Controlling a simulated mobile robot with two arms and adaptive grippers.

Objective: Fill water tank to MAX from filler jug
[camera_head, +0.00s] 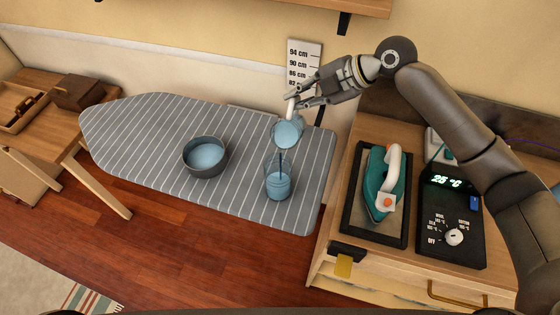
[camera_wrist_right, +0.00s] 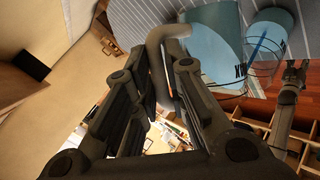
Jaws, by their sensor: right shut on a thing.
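My right gripper (camera_head: 298,99) is shut on the pale handle of the filler jug (camera_head: 288,133). The jug is tilted above the clear water tank (camera_head: 279,186), and a thin dark-blue streak runs from it down into the tank. The tank stands on the ironing board with blue water in its lower part. In the right wrist view the jug (camera_wrist_right: 207,55) shows beside the tank (camera_wrist_right: 272,38), with part of a dark MAX marking near them. I cannot read the water level against that mark.
A grey bowl of blue water (camera_head: 205,158) stands on the striped ironing board (camera_head: 130,130), left of the tank. At right, a teal iron (camera_head: 383,185) lies on a dark tray beside a black control box (camera_head: 452,215) reading 25 °C. The board's left part is clear.

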